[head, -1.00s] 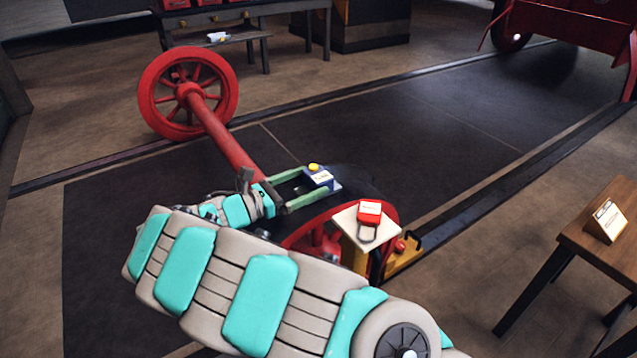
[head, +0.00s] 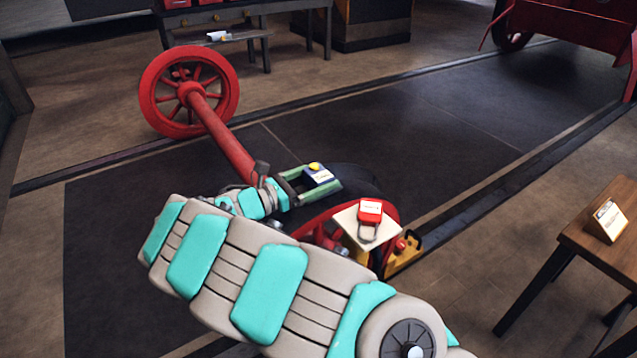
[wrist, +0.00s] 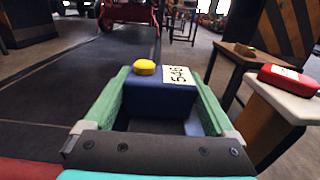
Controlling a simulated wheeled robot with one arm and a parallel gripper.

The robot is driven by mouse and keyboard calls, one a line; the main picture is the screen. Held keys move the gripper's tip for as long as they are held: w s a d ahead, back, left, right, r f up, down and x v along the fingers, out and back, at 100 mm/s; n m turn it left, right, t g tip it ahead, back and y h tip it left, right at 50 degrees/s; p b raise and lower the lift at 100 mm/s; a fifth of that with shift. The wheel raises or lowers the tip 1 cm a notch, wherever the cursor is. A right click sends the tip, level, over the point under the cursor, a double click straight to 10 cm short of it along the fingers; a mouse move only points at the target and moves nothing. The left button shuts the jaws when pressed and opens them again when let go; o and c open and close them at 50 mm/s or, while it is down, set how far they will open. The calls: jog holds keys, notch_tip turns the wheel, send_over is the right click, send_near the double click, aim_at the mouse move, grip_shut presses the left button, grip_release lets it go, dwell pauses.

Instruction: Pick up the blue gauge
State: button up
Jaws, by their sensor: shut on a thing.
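The blue gauge (head: 316,178) is a small dark blue block with a yellow knob on top and a white label. In the wrist view the gauge (wrist: 158,102) sits between the green fingers, its label reading 546. My gripper (head: 322,180) has one finger on each side of the gauge and is shut on it. The gauge is upright, near the fingertips. Its underside is hidden, so I cannot tell whether it rests on anything.
A red wheel (head: 165,77) on a red axle (head: 228,140) lies to the left. A red padlock (head: 370,212) sits on a pale-topped stand (head: 352,228) close to the right of my gripper. A wooden table (head: 590,238) with a sign stands at right. The dark floor beyond is clear.

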jog(key=c, duration=0.5)
jog(key=shift+c, duration=0.2)
